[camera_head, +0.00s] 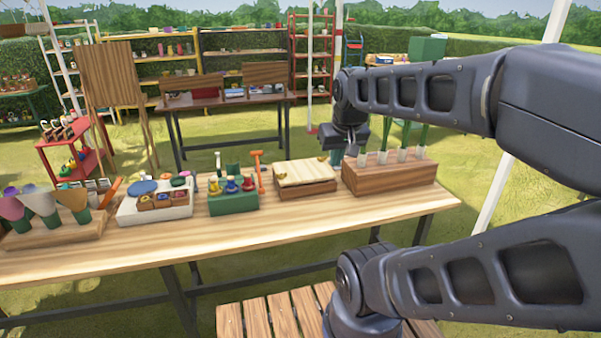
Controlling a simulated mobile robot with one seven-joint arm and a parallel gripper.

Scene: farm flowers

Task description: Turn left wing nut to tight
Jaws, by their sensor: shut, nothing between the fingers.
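A wooden press with a pale cream top (305,171) lies on the long table, right of its middle. A small brass-coloured piece, likely the left wing nut (281,196), shows at its front left; it is too small to tell how it is turned. My gripper (337,157) points down behind the press's right end, beside the wooden block with the green stems. It is shut and empty, apart from the brass piece and to its right.
The wooden block with green stems (392,179) stands right of the press. A green caddy (233,202) and an orange-handled tool (258,170) stand to its left. Further left are a white tray (155,214) and a wooden flower holder (55,234). The table front (300,229) is clear.

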